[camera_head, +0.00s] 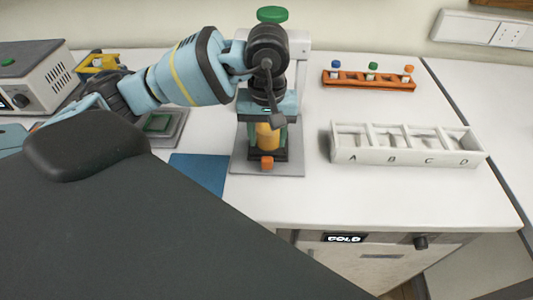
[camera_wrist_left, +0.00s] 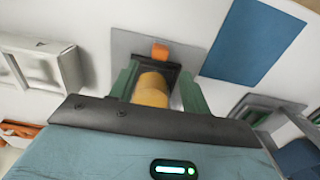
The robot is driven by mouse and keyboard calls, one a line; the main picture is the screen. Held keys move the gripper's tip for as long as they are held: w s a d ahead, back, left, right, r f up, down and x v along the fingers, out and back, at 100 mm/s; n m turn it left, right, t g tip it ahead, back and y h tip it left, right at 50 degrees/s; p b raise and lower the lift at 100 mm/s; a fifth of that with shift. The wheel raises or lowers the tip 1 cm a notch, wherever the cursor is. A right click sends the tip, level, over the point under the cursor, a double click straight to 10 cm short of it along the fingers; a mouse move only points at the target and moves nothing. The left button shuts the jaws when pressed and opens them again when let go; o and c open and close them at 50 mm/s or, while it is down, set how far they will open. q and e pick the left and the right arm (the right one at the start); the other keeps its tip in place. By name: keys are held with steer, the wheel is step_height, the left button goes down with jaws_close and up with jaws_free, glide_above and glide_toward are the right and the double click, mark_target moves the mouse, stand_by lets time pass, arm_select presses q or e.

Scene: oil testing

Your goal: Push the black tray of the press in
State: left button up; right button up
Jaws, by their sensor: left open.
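The press stands at the table's middle, with a green knob (camera_head: 272,14) on top and a light grey base plate (camera_head: 293,168). My left arm hides much of its body. The black tray (camera_head: 284,156) lies low at its front, with an orange tab (camera_head: 267,162); the tray (camera_wrist_left: 174,68) and tab (camera_wrist_left: 160,52) also show in the left wrist view. An amber cylinder (camera_head: 267,137) stands upright over the tray. My left gripper (camera_head: 268,142) points down, open, its green fingers on either side of the cylinder (camera_wrist_left: 152,90). I cannot tell whether they touch it. My right gripper is not in view.
A white rack (camera_head: 400,158) marked A to D stands to the right. Behind it is an orange rack (camera_head: 345,81) with capped vials. A blue mat (camera_head: 200,172) lies left of the press. A grey device (camera_head: 40,75) stands far left. The front right table is clear.

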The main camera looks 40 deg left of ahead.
mark_target(267, 159)
arm_select(q)
step_height(267, 159, down, 7)
steer(key=shift+r, duration=0.15)
stand_by(0.4)
jaws_close()
